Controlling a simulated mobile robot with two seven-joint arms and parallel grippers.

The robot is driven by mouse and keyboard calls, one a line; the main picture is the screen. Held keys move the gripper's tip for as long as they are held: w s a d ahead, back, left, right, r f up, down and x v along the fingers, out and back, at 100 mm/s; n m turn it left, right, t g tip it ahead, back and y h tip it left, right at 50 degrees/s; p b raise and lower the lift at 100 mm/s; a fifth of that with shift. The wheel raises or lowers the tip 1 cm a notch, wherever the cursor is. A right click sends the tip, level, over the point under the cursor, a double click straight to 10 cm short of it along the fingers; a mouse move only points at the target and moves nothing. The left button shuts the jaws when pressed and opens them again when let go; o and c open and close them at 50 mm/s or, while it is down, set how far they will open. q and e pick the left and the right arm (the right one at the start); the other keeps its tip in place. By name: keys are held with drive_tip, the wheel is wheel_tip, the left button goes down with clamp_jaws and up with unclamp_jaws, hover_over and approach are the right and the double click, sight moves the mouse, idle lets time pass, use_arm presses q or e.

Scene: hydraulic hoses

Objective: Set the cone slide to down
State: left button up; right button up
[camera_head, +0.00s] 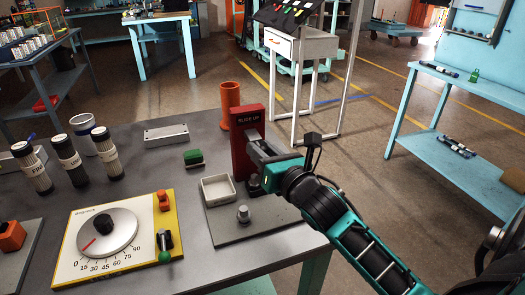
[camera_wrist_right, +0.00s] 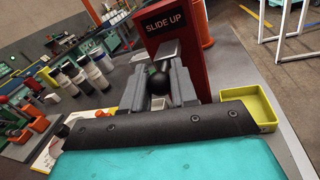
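The cone slide is a red upright post (camera_head: 241,158) with a dark label reading "SLIDE UP", standing on a grey base plate (camera_head: 232,228). The post also shows in the right wrist view (camera_wrist_right: 178,45), just beyond my fingers. My right gripper (camera_head: 268,150) is at the post's front, around the upper half. In the right wrist view its fingers (camera_wrist_right: 158,80) lie on both sides of a round black knob (camera_wrist_right: 158,84) and appear closed on it. In the head view the knob is hidden by the gripper. My left gripper is not in view.
Beside the post are an orange cylinder (camera_head: 230,105), a pale tray (camera_head: 217,189) and a small metal peg (camera_head: 243,214). A yellow dial panel (camera_head: 112,240) and several labelled cylinders stand to the left. A yellow bin (camera_wrist_right: 262,108) shows at right in the wrist view.

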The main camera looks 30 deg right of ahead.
clamp_jaws()
wheel_tip(320, 180, down, 7)
drive_tip(key=b, duration=0.3)
drive_tip(key=shift+r, duration=0.1)
drive_tip(key=shift+o, duration=2.4)
unclamp_jaws()
drive_tip(key=shift+r, duration=0.1)
